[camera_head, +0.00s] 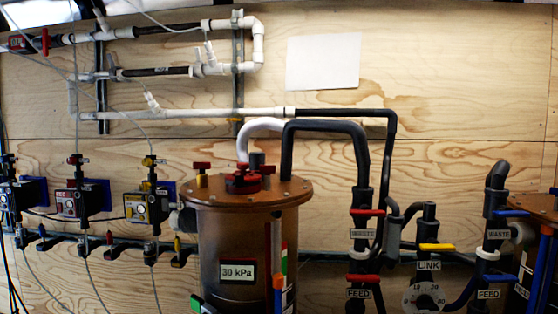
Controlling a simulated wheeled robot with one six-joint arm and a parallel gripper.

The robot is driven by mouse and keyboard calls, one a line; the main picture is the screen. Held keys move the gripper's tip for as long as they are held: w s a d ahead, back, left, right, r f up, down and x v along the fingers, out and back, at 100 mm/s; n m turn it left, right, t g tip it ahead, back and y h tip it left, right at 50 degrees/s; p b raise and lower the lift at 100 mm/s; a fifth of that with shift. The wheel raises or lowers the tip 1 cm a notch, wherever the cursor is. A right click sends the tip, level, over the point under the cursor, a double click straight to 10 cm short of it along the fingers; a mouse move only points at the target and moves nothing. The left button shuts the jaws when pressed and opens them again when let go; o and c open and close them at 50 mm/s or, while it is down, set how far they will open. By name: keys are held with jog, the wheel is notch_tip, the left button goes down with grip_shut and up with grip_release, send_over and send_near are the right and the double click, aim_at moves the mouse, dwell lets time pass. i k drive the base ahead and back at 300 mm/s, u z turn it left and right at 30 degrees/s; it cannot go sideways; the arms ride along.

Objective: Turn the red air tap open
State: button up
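No label reading "air" is legible, so I cannot tell for certain which red part is the air tap. A red T-shaped tap handle (202,165) on a brass stem stands at the left of the brown tank's lid (285,190). A red knob (243,181) sits on the lid's middle. A small red lever (109,237) is on the low pipe at left, and a red upright handle (45,42) is on the top left pipe. Red handles (367,212) also cross the dark pipes right of the tank. My gripper is not in view.
The brown tank bears a "30 kPa" sign (238,272). Dosing pumps (147,206) hang on the plywood wall (450,90) at left, with thin hoses. A black pipe (325,126) arches from the lid. A yellow handle (437,247) sits above a "LINK" label.

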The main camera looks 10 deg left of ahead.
aim_at(201, 166)
jog(key=z, duration=0.35)
jog(key=i, duration=0.3)
jog(key=u, duration=1.6)
